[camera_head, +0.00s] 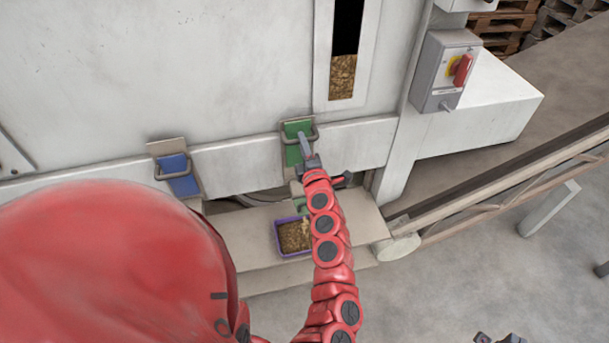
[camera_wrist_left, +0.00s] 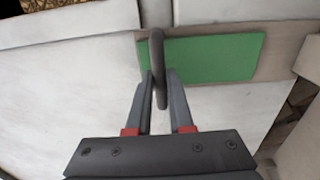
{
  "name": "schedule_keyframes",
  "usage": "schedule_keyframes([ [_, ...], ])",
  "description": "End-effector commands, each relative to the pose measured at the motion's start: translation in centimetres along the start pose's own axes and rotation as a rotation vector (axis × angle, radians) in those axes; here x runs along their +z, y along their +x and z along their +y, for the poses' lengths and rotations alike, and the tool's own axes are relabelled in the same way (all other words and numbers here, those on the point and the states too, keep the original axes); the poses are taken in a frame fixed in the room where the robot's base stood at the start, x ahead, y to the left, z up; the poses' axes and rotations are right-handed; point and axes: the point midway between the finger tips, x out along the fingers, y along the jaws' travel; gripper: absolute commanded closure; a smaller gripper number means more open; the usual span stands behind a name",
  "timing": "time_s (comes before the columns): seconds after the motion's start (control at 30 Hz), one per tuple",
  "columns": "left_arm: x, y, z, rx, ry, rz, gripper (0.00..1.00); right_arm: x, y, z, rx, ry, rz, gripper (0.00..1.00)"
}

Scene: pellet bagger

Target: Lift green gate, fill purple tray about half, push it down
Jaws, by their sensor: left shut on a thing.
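The green gate (camera_head: 293,130) is a green plate with a grey loop handle on the front of the white machine. My left gripper (camera_head: 306,153) is shut on this handle. In the left wrist view, the handle (camera_wrist_left: 158,65) stands between the two fingers (camera_wrist_left: 162,90), with the green plate (camera_wrist_left: 220,58) behind. The purple tray (camera_head: 276,238) sits on the beige ledge below the gate and holds brown pellets. My forearm partly covers its right side, so the exact fill level is hard to tell. A dark part of what looks like my right gripper (camera_head: 497,338) shows at the bottom edge.
A blue gate (camera_head: 180,178) with a similar handle is left of the green one. A window (camera_head: 342,78) shows pellets inside the machine. A switch box (camera_head: 446,70) with a red knob is at upper right. A rail (camera_head: 500,180) runs along the right.

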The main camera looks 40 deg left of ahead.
Motion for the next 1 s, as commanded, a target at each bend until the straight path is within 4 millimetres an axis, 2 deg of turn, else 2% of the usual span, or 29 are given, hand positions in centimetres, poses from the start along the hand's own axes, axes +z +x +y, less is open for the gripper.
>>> schedule_keyframes([
  [0.17, 0.0, 0.0, -1.2, 0.000, 0.001, -0.001, 1.00, 0.2, -1.1, -0.1, 0.000, 0.000, 0.000, 1.00],
  [0.5, 0.1, 0.0, -5.5, -0.001, 0.001, -0.002, 1.00, 0.8, -4.8, -0.2, 0.000, 0.000, 0.000, 1.00],
  [0.53, 0.1, 0.0, -4.8, -0.001, 0.000, -0.002, 0.75, 0.7, -4.1, -0.2, 0.000, 0.000, 0.000, 1.00],
  [0.73, 0.0, 0.0, -4.6, 0.000, 0.000, -0.001, 0.40, 0.7, -3.9, -0.2, 0.000, 0.000, 0.000, 1.00],
  [1.0, 0.0, 0.0, -4.5, 0.000, 0.000, 0.000, 0.40, 0.7, -3.9, -0.2, 0.000, 0.000, 0.000, 1.00],
])
